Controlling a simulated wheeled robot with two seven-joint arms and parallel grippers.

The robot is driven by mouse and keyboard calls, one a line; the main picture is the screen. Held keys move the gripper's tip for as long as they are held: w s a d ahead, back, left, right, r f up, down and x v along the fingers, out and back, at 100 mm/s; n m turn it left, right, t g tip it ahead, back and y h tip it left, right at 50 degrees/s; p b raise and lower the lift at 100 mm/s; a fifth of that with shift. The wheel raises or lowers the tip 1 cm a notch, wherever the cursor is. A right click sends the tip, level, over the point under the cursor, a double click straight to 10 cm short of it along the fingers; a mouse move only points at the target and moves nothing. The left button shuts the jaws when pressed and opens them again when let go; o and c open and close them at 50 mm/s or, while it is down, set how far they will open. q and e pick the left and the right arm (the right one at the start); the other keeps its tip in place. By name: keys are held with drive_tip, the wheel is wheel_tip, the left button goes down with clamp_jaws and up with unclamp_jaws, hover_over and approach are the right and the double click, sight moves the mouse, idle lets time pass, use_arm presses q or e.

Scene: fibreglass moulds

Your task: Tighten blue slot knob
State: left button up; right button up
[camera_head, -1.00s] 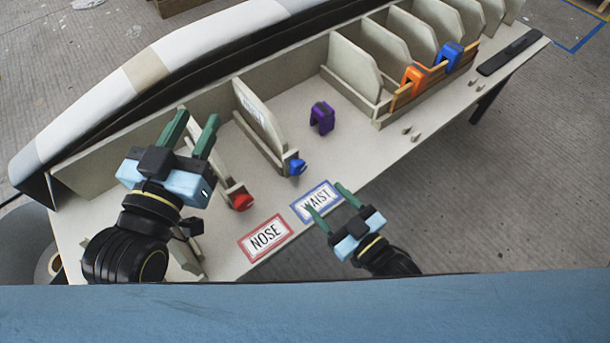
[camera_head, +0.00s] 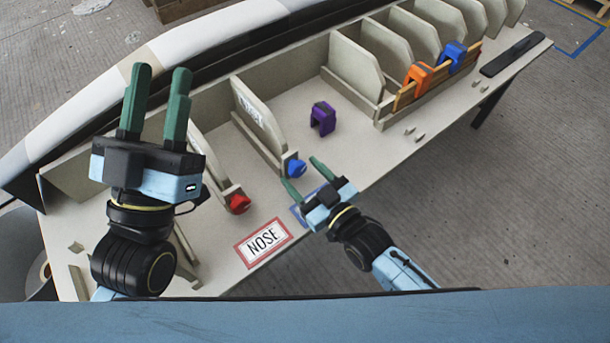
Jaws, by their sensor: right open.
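The blue knob (camera_head: 295,168) sits at the front end of a slot that holds an upright pale board (camera_head: 259,115). My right gripper (camera_head: 304,174) is open, with its green fingers pointing at the blue knob from the front. One finger is on each side of the knob in the picture; I cannot tell if they touch it. My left gripper (camera_head: 158,98) is raised at the left, fingers apart and empty, pointing away from me. The blue-framed WAIST label (camera_head: 298,217) is mostly hidden behind my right gripper.
A red knob (camera_head: 238,204) sits at the slot left of the blue one. The NOSE label (camera_head: 264,242) lies in front of it. A purple clamp (camera_head: 322,118) stands behind.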

drive_tip(key=c, duration=1)
use_arm(q)
drive_tip(key=shift+w, duration=0.1)
use_arm(e)
drive_tip(key=shift+r+m+p, duration=0.1)
drive_tip(key=shift+m+p, duration=0.85)
drive_tip(key=shift+m, duration=0.05)
drive_tip(key=m+p, duration=0.2)
drive_tip(key=m, duration=0.2)
use_arm(q)
wheel_tip(320, 180, down, 12)
drive_tip(key=w+a+g+y, duration=0.1)
drive_tip(key=w+g+y, duration=0.1)
drive_tip(key=g, duration=0.7)
drive_tip(key=shift+a+f+g+y, duration=0.25)
drive_tip(key=shift+g+y, duration=0.15)
drive_tip(key=shift+y, duration=0.3)
use_arm(e)
drive_tip(key=shift+m, duration=1)
